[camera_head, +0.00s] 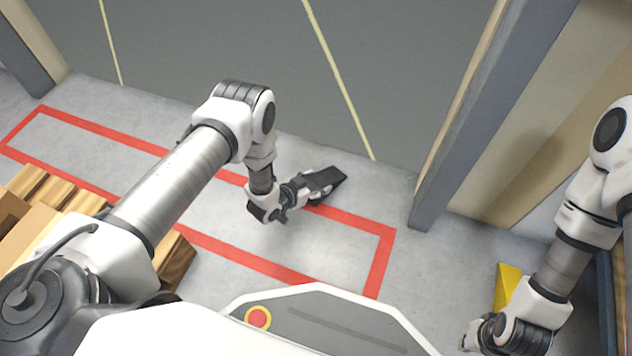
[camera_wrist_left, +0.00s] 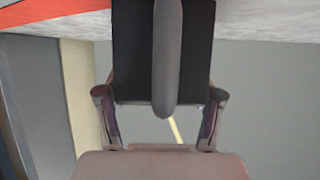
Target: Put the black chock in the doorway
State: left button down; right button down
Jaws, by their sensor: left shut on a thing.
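The black chock (camera_head: 327,179) is a dark wedge held out at the end of my left gripper (camera_head: 304,189), over the upper edge of the red floor outline. In the left wrist view the chock (camera_wrist_left: 198,50) sits between the two fingers of the left gripper (camera_wrist_left: 160,100), with a rounded grey bar along its middle. The doorway (camera_head: 255,55) opens at the top of the head view between two grey-blue posts. The chock is on the near side of the threshold, and I cannot tell its height above the floor. My right gripper (camera_head: 480,335) is at lower right; its fingers are unclear.
A red outline (camera_head: 378,265) marks the pale floor before the doorway. Wooden pieces (camera_head: 172,262) lie at left under my arm. The right door post (camera_head: 440,190) stands right of the chock. A yellow object (camera_head: 506,285) is beside my right arm. The doorway floor is clear.

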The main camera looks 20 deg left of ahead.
pick_arm(q)
jog(key=shift+c, duration=0.5)
grip_release()
jog(key=shift+s+a, duration=0.1)
jog(key=shift+s, duration=0.1)
jog(key=v, duration=1.1)
jog(key=shift+s+r, duration=0.2)
jog(key=shift+a, duration=0.15)
